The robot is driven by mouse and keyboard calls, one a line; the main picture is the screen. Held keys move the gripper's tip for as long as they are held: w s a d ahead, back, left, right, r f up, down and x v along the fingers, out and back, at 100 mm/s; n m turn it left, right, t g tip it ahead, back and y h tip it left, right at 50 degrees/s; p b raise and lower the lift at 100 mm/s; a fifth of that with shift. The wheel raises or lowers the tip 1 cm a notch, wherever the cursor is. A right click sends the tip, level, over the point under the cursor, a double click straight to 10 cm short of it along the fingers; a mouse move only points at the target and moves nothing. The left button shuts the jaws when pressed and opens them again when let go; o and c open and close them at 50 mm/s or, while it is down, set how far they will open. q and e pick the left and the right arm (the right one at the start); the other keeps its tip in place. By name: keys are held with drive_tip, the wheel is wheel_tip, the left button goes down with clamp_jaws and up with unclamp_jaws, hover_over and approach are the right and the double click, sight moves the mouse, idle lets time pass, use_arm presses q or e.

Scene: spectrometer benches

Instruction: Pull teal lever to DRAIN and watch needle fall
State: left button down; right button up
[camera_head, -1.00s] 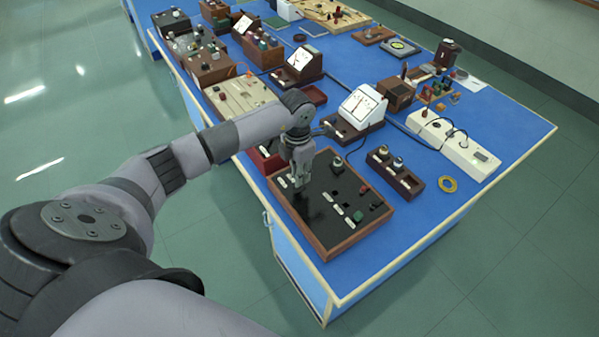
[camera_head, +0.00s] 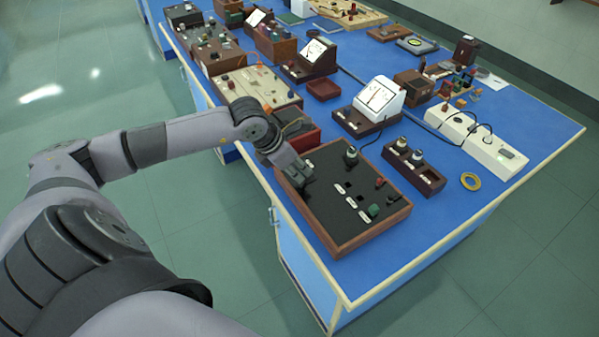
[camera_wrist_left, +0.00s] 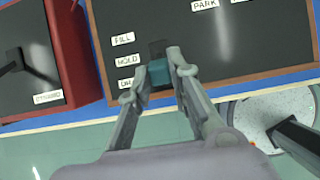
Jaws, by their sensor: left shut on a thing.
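The teal lever (camera_wrist_left: 159,74) shows in the left wrist view, between the fingertips of my left gripper (camera_wrist_left: 160,78), which is shut on it. It stands beside white labels on a black panel, near the HOLD label (camera_wrist_left: 127,60) and a partly covered label (camera_wrist_left: 125,84) below it; the FILL label (camera_wrist_left: 122,39) is above. In the head view my left gripper (camera_head: 303,178) is at the left end of the wood-framed panel (camera_head: 332,205) and hides the lever. A white-faced meter (camera_head: 379,97) stands behind the panel; its needle is too small to read exactly.
A red-sided box (camera_wrist_left: 72,50) sits close left of the panel in the wrist view. Several instruments crowd the far blue bench. The bench's front edge is close to the panel.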

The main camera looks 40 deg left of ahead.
idle(0.4)
use_arm(q)
drive_tip(key=c, duration=1.5)
unclamp_jaws()
drive_tip(key=v, duration=1.2)
drive_tip(key=shift+s, duration=0.1)
drive_tip(key=shift+f, duration=0.1)
